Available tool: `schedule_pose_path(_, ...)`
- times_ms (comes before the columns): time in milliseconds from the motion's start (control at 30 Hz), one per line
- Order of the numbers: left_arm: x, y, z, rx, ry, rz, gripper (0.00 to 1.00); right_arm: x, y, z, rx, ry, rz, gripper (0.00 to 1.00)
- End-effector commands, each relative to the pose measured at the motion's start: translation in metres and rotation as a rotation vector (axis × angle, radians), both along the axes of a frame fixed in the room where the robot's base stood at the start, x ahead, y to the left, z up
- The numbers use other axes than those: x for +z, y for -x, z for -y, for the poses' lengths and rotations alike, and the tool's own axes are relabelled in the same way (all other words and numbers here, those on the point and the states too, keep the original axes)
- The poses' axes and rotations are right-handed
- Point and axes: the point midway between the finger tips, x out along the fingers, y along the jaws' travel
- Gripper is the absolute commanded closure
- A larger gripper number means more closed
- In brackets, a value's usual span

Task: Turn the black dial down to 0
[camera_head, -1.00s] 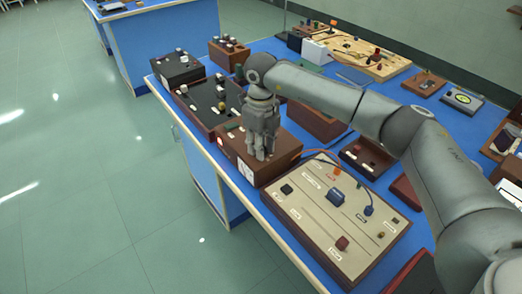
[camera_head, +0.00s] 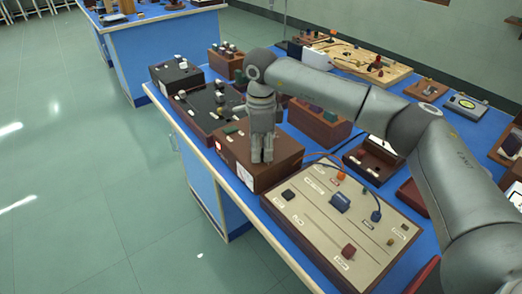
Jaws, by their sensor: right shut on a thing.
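My right gripper (camera_head: 262,158) points down onto the top of a brown wooden box (camera_head: 283,171) near the front edge of the blue bench. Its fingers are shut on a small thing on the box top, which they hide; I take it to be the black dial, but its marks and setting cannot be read. A white label (camera_head: 245,177) shows on the box's front side. My left gripper is not in view.
A beige panel (camera_head: 315,222) with knobs and wires lies right in front of the box. A dark box with white knobs (camera_head: 207,105) stands behind it to the left. More instruments crowd the blue bench. Open floor lies to the left.

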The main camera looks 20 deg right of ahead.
Motion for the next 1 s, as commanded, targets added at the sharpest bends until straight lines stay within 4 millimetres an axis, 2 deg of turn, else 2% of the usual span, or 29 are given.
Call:
schedule_pose_path(300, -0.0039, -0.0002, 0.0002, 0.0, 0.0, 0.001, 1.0, -0.0006, 0.0001, 0.0005, 0.089, 0.001, -0.001, 0.97)
schedule_pose_path(767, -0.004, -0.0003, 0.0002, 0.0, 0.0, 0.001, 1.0, -0.0003, 0.0001, 0.0005, 0.099, 0.001, -0.001, 0.97)
schedule_pose_path(800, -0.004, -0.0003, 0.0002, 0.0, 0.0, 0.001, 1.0, -0.0003, 0.0001, 0.0005, 0.099, 0.002, -0.001, 0.69)
schedule_pose_path(933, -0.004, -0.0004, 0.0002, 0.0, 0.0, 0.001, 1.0, -0.0002, 0.0001, 0.0004, 0.098, 0.001, 0.0, 0.52)
schedule_pose_path(1000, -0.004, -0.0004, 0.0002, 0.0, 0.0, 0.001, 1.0, -0.0002, 0.0, 0.0004, 0.098, 0.001, 0.0, 0.51)
